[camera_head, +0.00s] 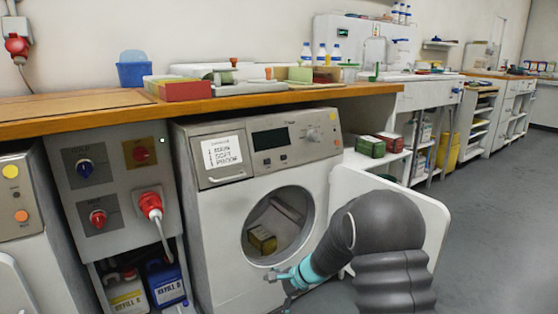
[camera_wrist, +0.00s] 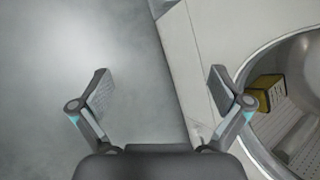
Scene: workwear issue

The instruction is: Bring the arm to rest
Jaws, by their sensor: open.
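My gripper (camera_wrist: 160,82) is open and empty in the wrist view, with its two fingers well apart. Grey floor and the pale side of the washing machine (camera_wrist: 180,40) show between and beyond the fingers. In the head view my gripper (camera_head: 283,277) is low in front of the washing machine (camera_head: 225,240), near the lower part of its round opening. My grey arm bends down from the right and hides part of the machine's front and the open door (camera_head: 428,212).
A yellow box (camera_head: 262,239) lies inside the drum; it also shows in the wrist view (camera_wrist: 268,92). A wooden counter (camera_head: 60,115) with trays and bottles runs above. A panel with a red plug (camera_head: 150,203) stands left. Open grey floor (camera_head: 500,200) lies right.

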